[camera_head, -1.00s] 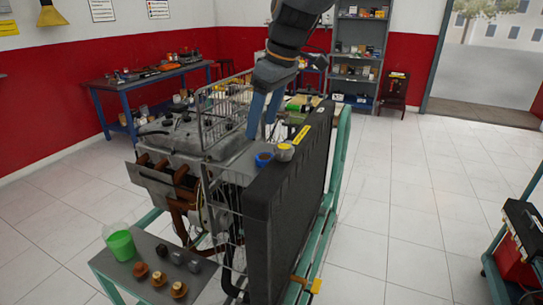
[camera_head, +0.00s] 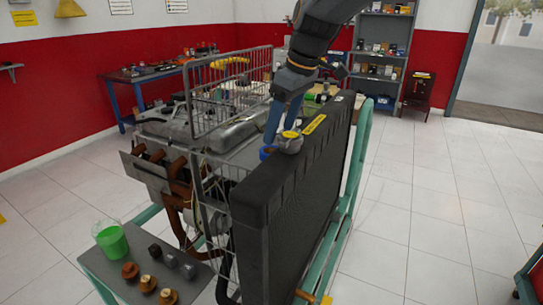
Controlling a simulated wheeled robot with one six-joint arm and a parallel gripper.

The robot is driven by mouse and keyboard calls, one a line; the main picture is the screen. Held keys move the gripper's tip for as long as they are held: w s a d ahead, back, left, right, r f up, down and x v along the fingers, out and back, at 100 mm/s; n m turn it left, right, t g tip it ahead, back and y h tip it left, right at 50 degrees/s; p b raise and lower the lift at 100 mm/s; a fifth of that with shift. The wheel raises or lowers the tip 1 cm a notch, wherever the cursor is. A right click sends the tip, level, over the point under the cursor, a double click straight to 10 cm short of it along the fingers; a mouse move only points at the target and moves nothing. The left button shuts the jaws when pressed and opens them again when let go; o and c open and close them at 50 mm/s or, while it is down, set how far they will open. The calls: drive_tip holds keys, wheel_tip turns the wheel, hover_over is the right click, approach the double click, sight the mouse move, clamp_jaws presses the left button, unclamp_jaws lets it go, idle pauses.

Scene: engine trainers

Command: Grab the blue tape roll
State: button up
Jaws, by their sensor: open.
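The blue tape roll (camera_head: 265,153) sits beside the top edge of the black radiator (camera_head: 262,195), next to a grey roll with a yellow top (camera_head: 290,142). My gripper (camera_head: 281,133) has blue fingers that point down. It is open, with its fingertips right at the two rolls. One finger is over the blue roll and partly hides it. The other is beside or behind the grey roll. I cannot tell whether a finger touches either roll.
A small grey table (camera_head: 140,275) in front holds a green cup (camera_head: 111,240) and several small parts. A yellow label (camera_head: 315,124) lies on the radiator top. The floor on the right is clear.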

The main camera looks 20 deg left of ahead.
sight(265, 151)
drive_tip(key=shift+a+p+x, duration=0.15)
drive_tip(key=shift+p+x, duration=0.4)
drive_tip(key=shift+x, duration=1.05)
drive_tip(key=shift+a+p+x, duration=0.1)
drive_tip(key=shift+p+x, duration=0.45)
drive_tip(key=shift+x, duration=1)
drive_tip(key=c, duration=1.1)
drive_tip(key=shift+r, duration=0.1)
drive_tip(key=shift+r, duration=0.1)
